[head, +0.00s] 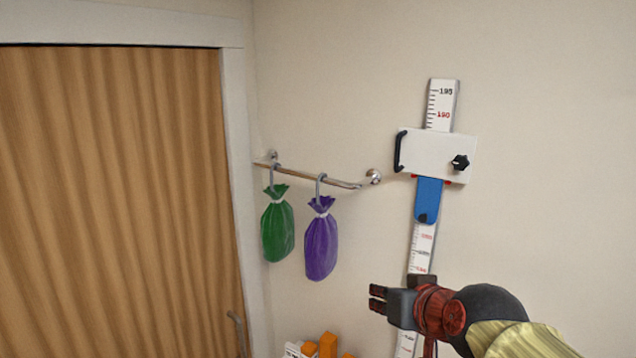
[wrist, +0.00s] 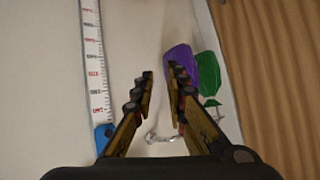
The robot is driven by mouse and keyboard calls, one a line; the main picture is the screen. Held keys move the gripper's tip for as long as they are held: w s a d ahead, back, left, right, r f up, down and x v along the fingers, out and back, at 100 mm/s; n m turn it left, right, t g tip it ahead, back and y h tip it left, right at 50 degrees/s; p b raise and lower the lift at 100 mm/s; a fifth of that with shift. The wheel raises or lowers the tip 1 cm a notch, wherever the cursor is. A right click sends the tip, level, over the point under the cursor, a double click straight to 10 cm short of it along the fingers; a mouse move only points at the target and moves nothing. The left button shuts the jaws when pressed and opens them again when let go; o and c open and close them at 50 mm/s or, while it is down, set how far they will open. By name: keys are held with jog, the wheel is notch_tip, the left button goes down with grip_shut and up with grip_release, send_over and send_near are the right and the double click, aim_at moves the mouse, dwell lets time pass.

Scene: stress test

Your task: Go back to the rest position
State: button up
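My gripper (head: 377,299) is in front of the wall at the lower right of the head view, below the height gauge's blue slider tongue (head: 428,200). In the wrist view my gripper (wrist: 161,78) has its two fingers apart, with nothing held between them. The purple bag (head: 321,240) and the green bag (head: 277,225) hang by hooks from a wall rail (head: 315,176), up and left of my gripper in the head view. In the wrist view the purple bag (wrist: 179,66) shows just beyond the right finger, and the green bag (wrist: 207,75) is further right.
A height gauge with a white sliding plate (head: 434,154) and a ruler strip (head: 440,105) is fixed to the wall. A wooden door (head: 110,190) in a white frame (head: 238,170) stands at left. Several orange and white items (head: 328,346) are at the bottom edge.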

jog(key=s+d+f+g+b, duration=0.1)
jog(key=s+f+b, duration=0.5)
jog(key=f, duration=0.6)
jog(key=s+d+f+g+h+b, duration=0.1)
jog(key=s+d+f+g+b, duration=0.1)
jog(key=s+f+b, duration=0.5)
jog(key=s+d+f+g+h+b, duration=0.1)
jog(key=s+f+b, duration=0.6)
jog(key=f, duration=1.2)
jog(key=d+g+b, duration=0.1)
jog(key=b, duration=0.3)
jog(key=shift+d+f, duration=0.15)
jog(key=shift+d, duration=0.15)
jog(key=shift+o, duration=0.4)
jog(key=shift+s, duration=0.1)
